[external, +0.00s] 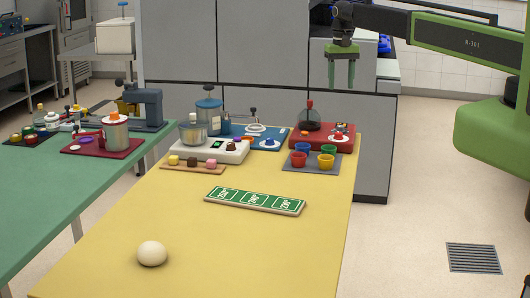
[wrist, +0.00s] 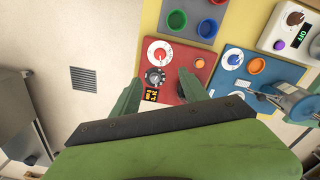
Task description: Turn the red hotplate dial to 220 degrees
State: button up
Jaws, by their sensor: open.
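In the wrist view the red hotplate (wrist: 179,74) carries a white dial with a red centre (wrist: 160,52), a dark round knob (wrist: 155,77) and a small dark display with orange marks (wrist: 151,96), too small to read. My gripper (external: 343,85) is open and empty, pointing down, raised above and right of the hotplate in the external view. In the wrist view its green fingers (wrist: 160,94) frame the hotplate without visible contact.
Several coloured cups stand on a grey tray (external: 297,167) in front of the hotplate. A blue board (external: 243,140) with another dial lies beside it. A white ball (external: 152,253) lies near the front.

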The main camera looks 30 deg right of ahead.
jog(key=n, duration=0.7)
jog(key=n+b, duration=0.4)
jog(key=b, duration=1.4)
send_near(339, 133)
notch_tip(339, 133, down, 9)
jog(key=shift+w+r, duration=0.1)
jog(key=shift+p, duration=0.35)
jog(key=shift+r, duration=0.1)
